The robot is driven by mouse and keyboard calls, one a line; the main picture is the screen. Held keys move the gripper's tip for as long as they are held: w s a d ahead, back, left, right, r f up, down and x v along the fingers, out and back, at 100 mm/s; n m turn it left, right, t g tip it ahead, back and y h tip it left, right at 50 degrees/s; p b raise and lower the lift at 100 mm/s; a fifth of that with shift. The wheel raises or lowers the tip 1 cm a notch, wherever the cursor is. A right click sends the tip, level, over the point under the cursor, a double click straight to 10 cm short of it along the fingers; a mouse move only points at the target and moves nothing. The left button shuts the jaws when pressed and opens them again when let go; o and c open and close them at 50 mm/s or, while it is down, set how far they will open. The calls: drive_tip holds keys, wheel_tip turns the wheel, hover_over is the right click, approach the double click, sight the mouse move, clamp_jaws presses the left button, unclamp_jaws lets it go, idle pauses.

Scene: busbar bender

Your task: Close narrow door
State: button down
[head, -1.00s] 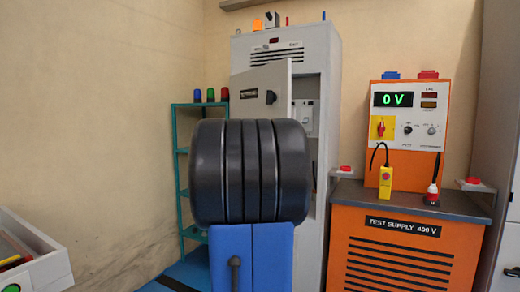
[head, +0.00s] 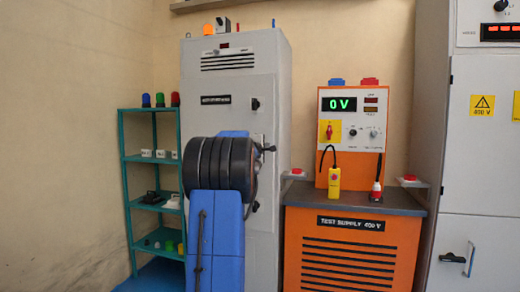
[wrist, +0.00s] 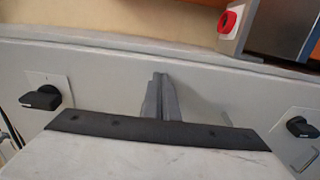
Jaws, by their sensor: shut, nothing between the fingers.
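The narrow door (head: 225,112) is on the tall grey cabinet (head: 235,57) in the middle of the head view. It looks flush with the cabinet front, with no interior showing. A black knob (head: 255,104) is on its right side and another knob (head: 255,206) is lower down. My gripper (head: 269,149) is at the door's right side, partly hidden by my arm. In the wrist view my gripper (wrist: 160,78) is shut and empty, its tips against or very close to the grey door face (wrist: 100,75), between two black knobs. Exact contact cannot be told.
A teal shelf (head: 124,190) with small parts stands left of the cabinet. The orange test supply (head: 350,258) is close on the right, with a yellow pendant (head: 334,178) hanging in front. Another grey cabinet (head: 480,150) stands at the far right.

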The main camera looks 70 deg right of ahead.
drive_tip(key=shift+s+d, duration=0.1)
drive_tip(key=shift+d, duration=1.05)
